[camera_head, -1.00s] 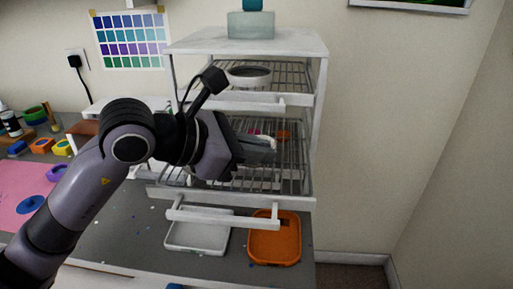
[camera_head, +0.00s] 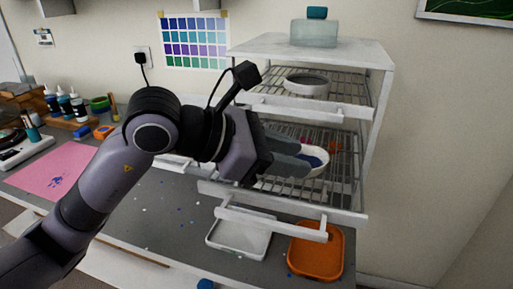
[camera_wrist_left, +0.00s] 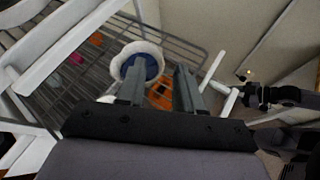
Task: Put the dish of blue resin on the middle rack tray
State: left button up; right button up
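The white dish of blue resin (camera_head: 315,160) is at the right part of the middle rack tray (camera_head: 290,199), over its wires, and looks level. It also shows in the left wrist view (camera_wrist_left: 151,48). My left gripper (camera_head: 304,158) is beside the dish, reaching over the tray from the left. Its fingers (camera_wrist_left: 161,66) are apart with a clear gap. One finger overlaps the dish in the wrist view; whether it touches is unclear. A dark arm, likely my right one (camera_wrist_left: 275,96), shows in the wrist view; its fingers are not clear.
The upper rack tray (camera_head: 285,112) holds a dark-filled white dish (camera_head: 306,85). Pink and orange items lie deeper on the middle tray. Below are a white tray (camera_head: 238,238) and an orange tray (camera_head: 316,252). A pink mat (camera_head: 55,170) and bottles are at left.

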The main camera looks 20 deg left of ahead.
pick_arm(q)
jog(key=v, duration=0.7)
jog(key=shift+a+r+b, duration=0.2)
jog(key=shift+a+b, duration=0.05)
jog(key=shift+b, duration=0.2)
jog(key=shift+s, duration=0.15)
